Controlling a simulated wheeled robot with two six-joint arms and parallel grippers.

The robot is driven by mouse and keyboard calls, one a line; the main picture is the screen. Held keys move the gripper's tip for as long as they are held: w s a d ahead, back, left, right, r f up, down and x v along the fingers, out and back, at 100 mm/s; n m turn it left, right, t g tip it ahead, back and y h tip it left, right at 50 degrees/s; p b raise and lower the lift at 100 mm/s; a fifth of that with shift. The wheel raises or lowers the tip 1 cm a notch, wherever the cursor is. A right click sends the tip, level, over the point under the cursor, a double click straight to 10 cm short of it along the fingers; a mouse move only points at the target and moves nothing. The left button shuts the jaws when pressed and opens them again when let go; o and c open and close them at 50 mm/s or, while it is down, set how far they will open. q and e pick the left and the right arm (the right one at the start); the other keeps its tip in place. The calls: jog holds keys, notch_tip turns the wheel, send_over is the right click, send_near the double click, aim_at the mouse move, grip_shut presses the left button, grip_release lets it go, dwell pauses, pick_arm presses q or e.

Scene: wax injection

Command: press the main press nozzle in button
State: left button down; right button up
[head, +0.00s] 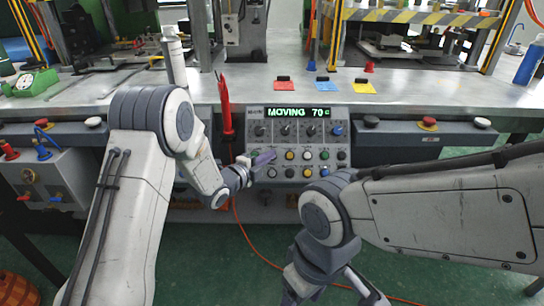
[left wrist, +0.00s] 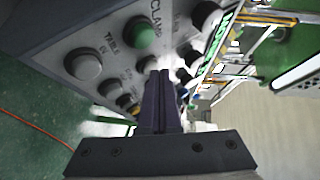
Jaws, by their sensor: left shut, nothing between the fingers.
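The control panel (head: 298,140) stands at the front of the bench, with a row of dark knobs above rows of coloured buttons. Its display (head: 298,113) reads MOVING 70. My left gripper (head: 272,156) is shut and empty, its tips at the left part of the button rows. The nozzle button's label is not legible. My right gripper is low, partly cut off.
Red, blue and yellow tags (head: 326,86) lie on the bench above the panel. A red tool (head: 226,108) hangs left of the panel. Side boxes with red buttons (head: 427,124) flank it. An orange hose (head: 247,236) runs across the green floor.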

pick_arm(q)
jog(key=shift+s+r, duration=0.5)
jog(key=shift+s, duration=0.1)
jog(key=s+r, duration=0.1)
jog(key=s, duration=0.1)
jog(key=s+r+p, duration=0.1)
jog(key=s+r, duration=0.1)
jog(key=shift+r, duration=0.1)
dwell(0.5)
dwell(0.3)
